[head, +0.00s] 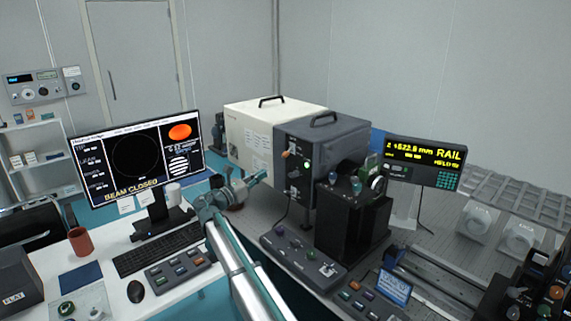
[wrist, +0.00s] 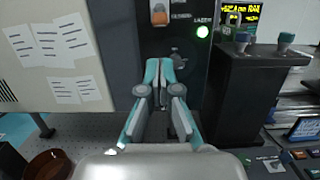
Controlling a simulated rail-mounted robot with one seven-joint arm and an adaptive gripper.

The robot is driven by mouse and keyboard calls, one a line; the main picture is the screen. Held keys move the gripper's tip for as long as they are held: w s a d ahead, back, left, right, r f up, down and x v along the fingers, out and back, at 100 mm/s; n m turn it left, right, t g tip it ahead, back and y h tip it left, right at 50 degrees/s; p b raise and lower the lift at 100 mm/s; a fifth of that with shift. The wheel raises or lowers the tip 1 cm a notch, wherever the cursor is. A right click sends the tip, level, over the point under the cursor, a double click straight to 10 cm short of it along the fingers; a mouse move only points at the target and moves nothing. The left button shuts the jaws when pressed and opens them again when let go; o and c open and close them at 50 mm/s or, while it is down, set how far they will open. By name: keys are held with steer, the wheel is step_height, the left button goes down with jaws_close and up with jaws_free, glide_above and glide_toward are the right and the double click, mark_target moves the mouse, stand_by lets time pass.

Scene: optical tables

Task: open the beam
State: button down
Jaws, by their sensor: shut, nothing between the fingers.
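The monitor (head: 137,158) at the left of the head view reads "BEAM CLOSED". A dark box (head: 325,140) with a handle on top has a front panel with an orange switch (head: 286,154), a lit green lamp (head: 307,166) and a dark knob (wrist: 180,58) below them. The switch (wrist: 159,14) and the lamp (wrist: 203,31) also show in the wrist view. My gripper (head: 264,176) is shut and empty, pointing at the panel. In the wrist view its fingertips (wrist: 160,66) appear just left of the knob; I cannot tell whether they touch it.
A cream box (head: 250,130) with paper notes adjoins the dark box on the left. A black stand (head: 350,220) with small knobs stands to its right. Button boxes (head: 300,257), a rail display (head: 425,160), a keyboard (head: 160,248) and a mug (head: 81,241) are around my arm.

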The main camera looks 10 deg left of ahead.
mark_target(285, 154)
steer(key=shift+p+x, duration=1.7)
steer(key=shift+x, duration=3.35)
steer(key=shift+f, duration=0.15)
